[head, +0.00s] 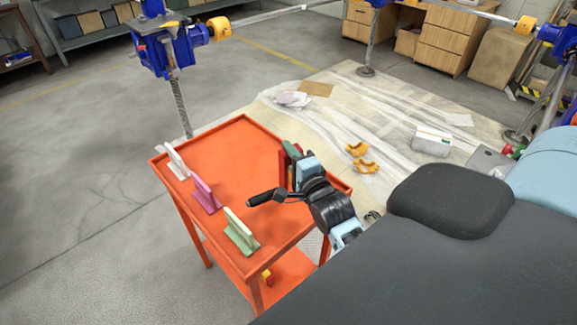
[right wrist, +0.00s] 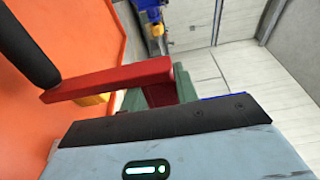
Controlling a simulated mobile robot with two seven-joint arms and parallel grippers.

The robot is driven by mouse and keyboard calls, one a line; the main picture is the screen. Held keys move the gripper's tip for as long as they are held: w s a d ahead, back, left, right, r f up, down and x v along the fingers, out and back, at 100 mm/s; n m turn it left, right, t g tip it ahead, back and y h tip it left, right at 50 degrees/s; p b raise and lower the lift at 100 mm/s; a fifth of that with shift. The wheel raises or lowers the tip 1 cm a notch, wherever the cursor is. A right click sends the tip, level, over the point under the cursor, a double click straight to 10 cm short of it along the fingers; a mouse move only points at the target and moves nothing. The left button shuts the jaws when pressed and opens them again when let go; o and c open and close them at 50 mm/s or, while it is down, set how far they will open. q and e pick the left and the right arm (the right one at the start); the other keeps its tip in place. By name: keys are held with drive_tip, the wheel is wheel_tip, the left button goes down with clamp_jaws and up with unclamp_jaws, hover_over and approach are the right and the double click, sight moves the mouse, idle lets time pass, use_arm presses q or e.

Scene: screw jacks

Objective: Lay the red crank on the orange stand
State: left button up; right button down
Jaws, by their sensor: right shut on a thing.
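The red crank shows in the right wrist view as a red arm (right wrist: 110,82) with a black handle at its left end. In the head view its black handle (head: 263,198) sticks out to the left of my right gripper (head: 302,188). That gripper is shut on the crank, over the right part of the orange cart (head: 240,135), the only large orange stand-like thing I see. Whether the crank touches the cart top is unclear. Part of the crank is hidden by the gripper. My left gripper is not in view.
White (head: 177,162), pink (head: 206,196) and green (head: 241,232) upright holders stand along the cart's left side. A green block (right wrist: 185,85) lies beyond the crank. The cart top's middle is bare. Orange clamps (head: 362,166) and a white box (head: 433,141) lie on the floor sheet.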

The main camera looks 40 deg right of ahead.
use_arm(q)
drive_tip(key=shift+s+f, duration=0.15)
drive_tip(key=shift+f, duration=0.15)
use_arm(e)
drive_tip(key=shift+f, duration=1.65)
drive_tip(key=shift+f+b, duration=0.2)
drive_tip(key=shift+b, duration=0.1)
drive_tip(key=c, duration=1.1)
unclamp_jaws()
drive_tip(key=shift+f, duration=0.1)
drive_tip(key=shift+o, duration=0.2)
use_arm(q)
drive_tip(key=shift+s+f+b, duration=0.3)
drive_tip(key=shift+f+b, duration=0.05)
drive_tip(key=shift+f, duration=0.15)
use_arm(e)
drive_tip(key=v, duration=1.2)
